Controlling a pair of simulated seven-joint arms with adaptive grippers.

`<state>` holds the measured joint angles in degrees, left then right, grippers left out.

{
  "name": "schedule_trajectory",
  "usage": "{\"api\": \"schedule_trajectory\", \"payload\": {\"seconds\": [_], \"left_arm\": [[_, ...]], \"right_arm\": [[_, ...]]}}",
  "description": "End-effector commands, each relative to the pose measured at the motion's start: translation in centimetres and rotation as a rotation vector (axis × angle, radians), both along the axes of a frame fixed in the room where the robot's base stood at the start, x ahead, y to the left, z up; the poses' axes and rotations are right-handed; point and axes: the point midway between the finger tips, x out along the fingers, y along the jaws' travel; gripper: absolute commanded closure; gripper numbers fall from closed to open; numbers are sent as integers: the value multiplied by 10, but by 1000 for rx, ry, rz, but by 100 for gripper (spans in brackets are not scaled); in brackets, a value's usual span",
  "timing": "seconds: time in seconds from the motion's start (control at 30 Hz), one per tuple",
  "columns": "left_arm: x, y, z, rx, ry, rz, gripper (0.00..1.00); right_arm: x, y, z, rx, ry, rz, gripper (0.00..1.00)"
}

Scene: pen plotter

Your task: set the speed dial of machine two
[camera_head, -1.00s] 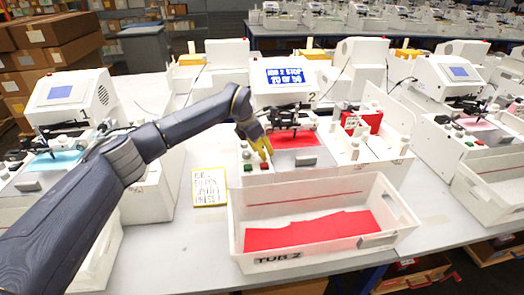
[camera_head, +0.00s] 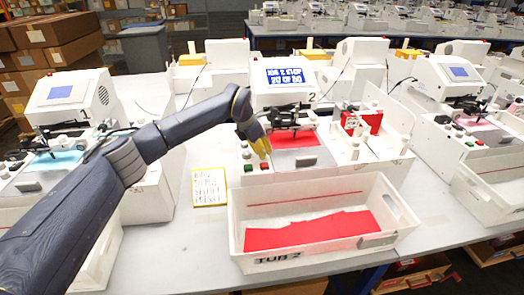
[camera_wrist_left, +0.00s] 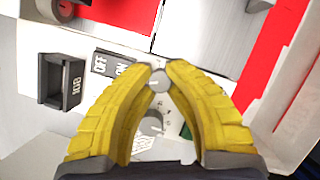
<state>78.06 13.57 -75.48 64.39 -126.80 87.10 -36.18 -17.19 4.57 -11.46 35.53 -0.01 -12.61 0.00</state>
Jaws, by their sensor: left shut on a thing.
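Machine two (camera_head: 285,98) stands in the middle, with a lit blue screen (camera_head: 286,77) and a "2" on its housing. My left gripper (camera_head: 266,157) reaches down over its front left panel. In the left wrist view, the yellow fingers (camera_wrist_left: 160,72) come together at their tips on a small grey round knob (camera_wrist_left: 159,83). I take this knob to be the dial; the fingertips partly hide it. A larger grey round part (camera_wrist_left: 151,124) with marks beside it shows between the fingers. My right gripper is not in view.
An OFF/ON label (camera_wrist_left: 110,65) and a black switch (camera_wrist_left: 65,82) lie left of the fingers. Green (camera_head: 248,168) and red (camera_head: 264,166) buttons are by the gripper. White tub 2 (camera_head: 258,259) stands in front, and a note card (camera_head: 209,187) to its left.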

Motion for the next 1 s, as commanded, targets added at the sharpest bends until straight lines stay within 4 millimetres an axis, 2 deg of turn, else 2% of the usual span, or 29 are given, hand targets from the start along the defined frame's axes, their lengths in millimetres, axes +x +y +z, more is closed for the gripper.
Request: {"api": "schedule_trajectory", "payload": {"seconds": [0.17, 0.7, 1.0], "left_arm": [[1, -1, 1, 0, -6, 22, 100], [1, -1, 2, 0, -8, 353, 100], [2, -1, 3, -4, -8, 401, 100]], "right_arm": [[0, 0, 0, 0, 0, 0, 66], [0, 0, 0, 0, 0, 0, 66], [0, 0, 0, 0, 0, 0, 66]]}}
